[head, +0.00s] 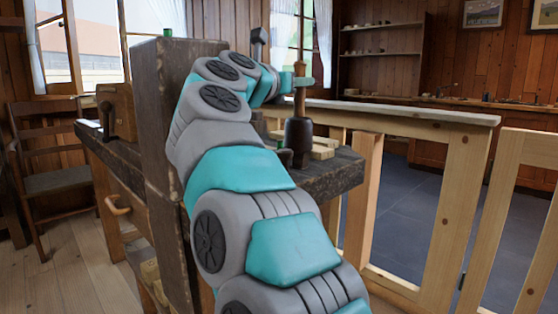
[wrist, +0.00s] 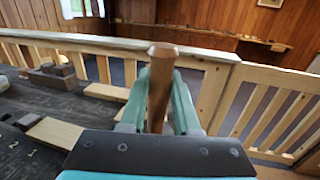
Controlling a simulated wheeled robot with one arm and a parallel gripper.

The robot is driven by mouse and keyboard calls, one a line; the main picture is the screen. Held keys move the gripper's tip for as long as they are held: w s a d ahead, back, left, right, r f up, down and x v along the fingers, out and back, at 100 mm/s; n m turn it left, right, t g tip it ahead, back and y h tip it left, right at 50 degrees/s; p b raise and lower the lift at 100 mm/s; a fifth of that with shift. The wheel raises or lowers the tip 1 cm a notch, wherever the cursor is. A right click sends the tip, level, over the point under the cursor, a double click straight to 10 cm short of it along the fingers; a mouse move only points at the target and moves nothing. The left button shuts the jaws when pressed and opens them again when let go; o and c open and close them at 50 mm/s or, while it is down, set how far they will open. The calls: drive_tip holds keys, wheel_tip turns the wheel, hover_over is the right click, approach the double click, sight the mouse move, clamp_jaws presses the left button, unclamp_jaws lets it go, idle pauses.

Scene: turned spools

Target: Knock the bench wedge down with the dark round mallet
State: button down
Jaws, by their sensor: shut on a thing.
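The mallet stands upright in the head view, with a brown wooden handle (head: 299,102) above a dark round head (head: 298,136). My gripper (head: 300,82) is shut on the upper handle. In the wrist view the handle (wrist: 160,85) rises between the two teal fingers, and the mallet head is hidden below. The head is at the bench's right end; I cannot tell whether it touches the top. I cannot pick out the bench wedge for sure. Dark wooden blocks (wrist: 52,76) sit on the bench at the left of the wrist view.
The dark workbench (head: 335,178) has a tall dark post (head: 160,110) in front of my arm's left side. Pale wooden pieces (wrist: 55,132) lie on the bench. A pale wooden railing (head: 400,115) runs behind it. A chair (head: 50,170) stands at left.

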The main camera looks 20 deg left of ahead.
sight(295, 95)
drive_tip(key=shift+w+a+f+g, duration=0.15)
drive_tip(key=shift+w+f, duration=0.1)
drive_tip(key=shift+f, duration=0.5)
drive_tip(key=shift+w+d+f+g, duration=0.15)
drive_tip(key=shift+w+f, duration=0.1)
drive_tip(key=shift+f, duration=0.45)
drive_tip(key=r+p, duration=0.3)
drive_tip(key=shift+w+d+r, duration=0.1)
drive_tip(key=shift+d+r, duration=0.1)
drive_tip(key=shift+r, duration=0.05)
drive_tip(key=shift+s+r, duration=0.2)
drive_tip(key=shift+r, duration=0.25)
drive_tip(key=shift+a, duration=0.1)
wheel_tip(295, 95, up, 7)
drive_tip(key=p, duration=0.6)
drive_tip(key=shift+s+f, duration=0.1)
drive_tip(key=shift+f, duration=0.2)
